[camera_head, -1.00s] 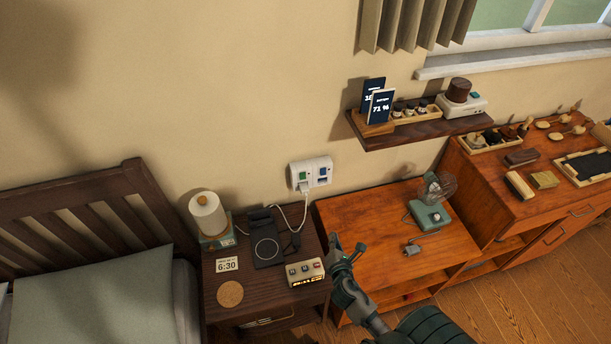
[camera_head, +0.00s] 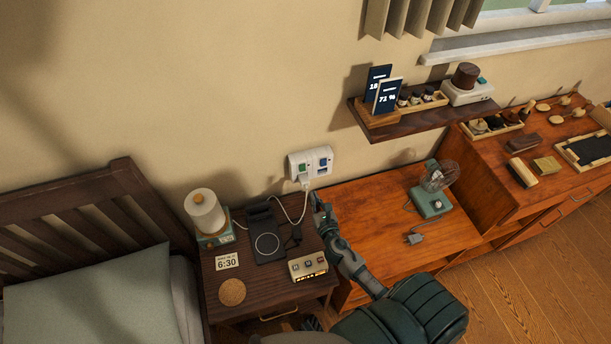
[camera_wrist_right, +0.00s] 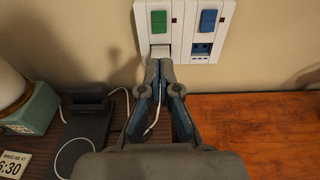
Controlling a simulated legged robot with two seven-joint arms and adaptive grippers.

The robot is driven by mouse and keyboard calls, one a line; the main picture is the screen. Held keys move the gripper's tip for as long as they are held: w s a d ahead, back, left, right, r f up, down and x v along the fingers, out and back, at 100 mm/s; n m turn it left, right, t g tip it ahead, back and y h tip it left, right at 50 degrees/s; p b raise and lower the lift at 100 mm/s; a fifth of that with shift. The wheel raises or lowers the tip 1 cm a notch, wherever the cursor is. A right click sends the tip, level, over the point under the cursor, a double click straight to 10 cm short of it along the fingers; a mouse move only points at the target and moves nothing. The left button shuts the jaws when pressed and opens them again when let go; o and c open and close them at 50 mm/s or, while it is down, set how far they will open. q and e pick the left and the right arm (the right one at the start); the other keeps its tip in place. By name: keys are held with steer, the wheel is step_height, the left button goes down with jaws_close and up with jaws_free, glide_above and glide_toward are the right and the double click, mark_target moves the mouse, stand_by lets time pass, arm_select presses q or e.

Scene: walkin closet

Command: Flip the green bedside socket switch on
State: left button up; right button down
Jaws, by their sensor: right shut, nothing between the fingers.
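The wall socket plate (camera_head: 311,163) is white and sits on the wall above the gap between the nightstand and the orange cabinet. Its green switch (camera_head: 302,168) is on the left half; it shows larger in the right wrist view (camera_wrist_right: 158,21). A blue switch (camera_wrist_right: 208,20) is on the right half. A white plug with a cable sits below the green switch. My right gripper (camera_head: 316,196) is shut and empty, just below the socket plate. In the right wrist view its fingertips (camera_wrist_right: 159,63) are below the green switch, near the plug. My left gripper is not visible.
The dark nightstand (camera_head: 217,286) holds a lamp (camera_head: 205,212), a charging stand (camera_head: 267,243) and a small button box (camera_head: 308,268). A green fan (camera_head: 431,200) stands on the orange cabinet (camera_head: 375,205). A wall shelf (camera_head: 385,130) juts out at upper right.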

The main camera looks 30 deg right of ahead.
mark_target(303, 171)
steer(key=x, duration=1)
steer(key=shift+w+d+f+b, duration=0.2)
steer(key=shift+w+b, duration=0.1)
steer(key=shift+w, duration=0.25)
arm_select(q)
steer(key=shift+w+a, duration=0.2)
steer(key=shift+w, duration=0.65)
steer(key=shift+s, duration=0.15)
arm_select(e)
steer(key=shift+r, duration=0.1)
